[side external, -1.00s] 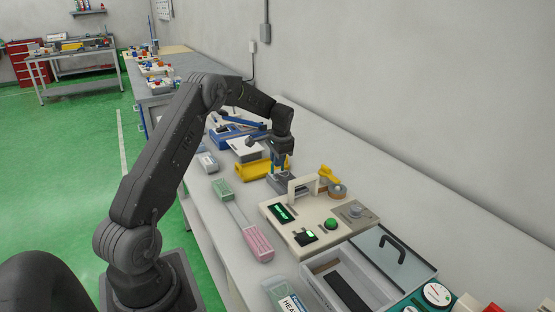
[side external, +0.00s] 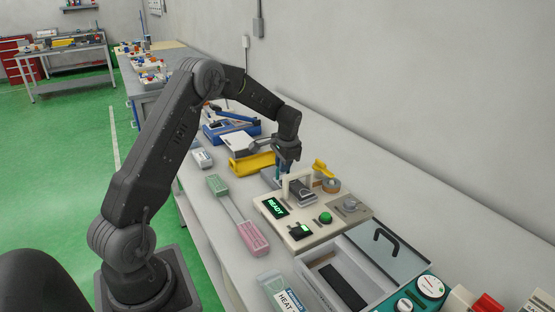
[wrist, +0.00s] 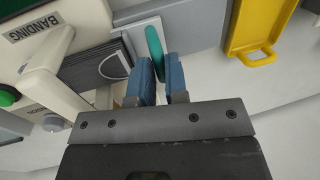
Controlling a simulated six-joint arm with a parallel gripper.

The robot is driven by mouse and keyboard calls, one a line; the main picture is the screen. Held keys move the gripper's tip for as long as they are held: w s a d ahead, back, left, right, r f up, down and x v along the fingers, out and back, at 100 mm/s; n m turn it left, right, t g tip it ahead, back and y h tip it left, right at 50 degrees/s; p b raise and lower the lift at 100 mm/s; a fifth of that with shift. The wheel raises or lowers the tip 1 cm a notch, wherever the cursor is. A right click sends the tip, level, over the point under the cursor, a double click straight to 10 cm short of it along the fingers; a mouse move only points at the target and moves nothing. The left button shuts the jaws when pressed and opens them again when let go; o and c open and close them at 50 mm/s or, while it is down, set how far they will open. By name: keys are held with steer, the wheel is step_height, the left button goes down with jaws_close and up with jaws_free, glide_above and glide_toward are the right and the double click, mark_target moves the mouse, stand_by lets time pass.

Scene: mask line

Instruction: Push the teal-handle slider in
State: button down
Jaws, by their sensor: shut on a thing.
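The teal handle (wrist: 154,48) stands on a light metal slider plate (wrist: 141,31) in the wrist view. My gripper (wrist: 160,72) has its two blue fingers closed about the handle's near end. A dark layered stack (wrist: 100,64) with a pale loop lies beside the plate, at the cream banding machine's arch (wrist: 62,62). In the side view, my gripper (side external: 283,174) is low at the far-left side of the cream banding machine (side external: 316,229). The stack (side external: 301,190) shows under the arch. The handle is mostly hidden by the fingers there.
A yellow tray (side external: 251,164) lies close behind my gripper. An open grey box (side external: 345,290) and a pink-and-green holder (side external: 252,238) are nearer the camera.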

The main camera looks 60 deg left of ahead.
steer(key=shift+w+d, duration=0.1)
steer(key=shift+d, duration=0.2)
steer(key=c, duration=1.5)
jaws_free()
steer(key=o, duration=0.4)
steer(key=shift+c, duration=0.2)
step_height(320, 180, up, 14)
steer(key=d, duration=0.2)
steer(key=shift+d+f, duration=0.2)
steer(key=shift+d, duration=0.1)
